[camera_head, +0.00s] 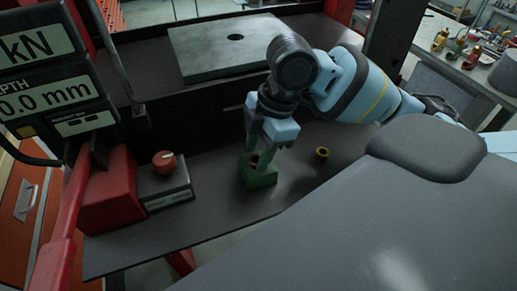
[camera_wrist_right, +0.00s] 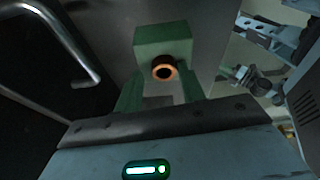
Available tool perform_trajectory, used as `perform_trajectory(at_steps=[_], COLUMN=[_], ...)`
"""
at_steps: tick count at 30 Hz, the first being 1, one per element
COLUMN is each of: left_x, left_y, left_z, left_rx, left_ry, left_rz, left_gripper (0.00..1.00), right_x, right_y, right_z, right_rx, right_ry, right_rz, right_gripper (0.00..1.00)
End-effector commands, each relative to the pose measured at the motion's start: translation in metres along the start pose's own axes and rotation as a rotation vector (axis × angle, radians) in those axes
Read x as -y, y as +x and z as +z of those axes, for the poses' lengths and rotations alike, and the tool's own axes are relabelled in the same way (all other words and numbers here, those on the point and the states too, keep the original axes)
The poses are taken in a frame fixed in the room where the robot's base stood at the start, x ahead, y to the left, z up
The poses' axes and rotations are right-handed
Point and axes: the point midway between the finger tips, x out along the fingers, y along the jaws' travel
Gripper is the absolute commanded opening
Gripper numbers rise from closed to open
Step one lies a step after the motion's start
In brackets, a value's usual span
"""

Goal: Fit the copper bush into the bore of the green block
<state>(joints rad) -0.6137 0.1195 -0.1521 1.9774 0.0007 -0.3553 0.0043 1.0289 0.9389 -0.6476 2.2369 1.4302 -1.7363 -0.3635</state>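The green block (camera_head: 261,179) stands on the dark bench plate in the head view. It also shows at the top of the right wrist view (camera_wrist_right: 163,42). The copper bush (camera_head: 254,160) is at the top of the block, between the fingers of my right gripper (camera_head: 263,160). In the right wrist view it is an orange ring (camera_wrist_right: 163,72) against the block's lower edge. Gaps show between the ring and both green fingers, so the gripper looks open around it. How deep the bush sits in the bore is hidden. My left gripper is not in view.
A second brass-coloured ring (camera_head: 321,153) lies on the bench right of the block. A control box with a red knob (camera_head: 165,161) stands to the left. A grey plate with a hole (camera_head: 218,50) lies behind. The bench in front of the block is clear.

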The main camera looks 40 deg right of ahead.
Motion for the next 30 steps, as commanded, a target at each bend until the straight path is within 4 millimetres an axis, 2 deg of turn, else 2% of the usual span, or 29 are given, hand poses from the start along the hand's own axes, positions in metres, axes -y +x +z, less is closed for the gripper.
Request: perform_trajectory(at_steps=[1,7,15,21,25,30], left_x=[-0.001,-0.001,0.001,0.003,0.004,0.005], left_y=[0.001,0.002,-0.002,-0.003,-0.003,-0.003], left_z=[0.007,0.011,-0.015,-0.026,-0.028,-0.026], left_rx=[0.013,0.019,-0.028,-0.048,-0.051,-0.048], left_ry=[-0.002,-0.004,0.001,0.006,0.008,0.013], left_rz=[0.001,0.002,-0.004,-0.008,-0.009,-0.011], left_gripper=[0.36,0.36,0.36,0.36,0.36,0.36], right_x=[0.010,0.009,0.005,0.004,0.003,0.003], right_y=[0.022,0.009,-0.055,-0.094,-0.110,-0.119], right_z=[0.007,0.002,-0.001,-0.002,-0.003,-0.002], right_rx=[0.025,0.023,0.018,0.014,0.014,0.015], right_ry=[0.004,0.001,-0.001,-0.002,-0.002,-0.002], right_rz=[-0.059,-0.059,-0.038,-0.035,-0.036,-0.038], right_gripper=[0.48,0.48,0.48,0.48,0.48,0.48])
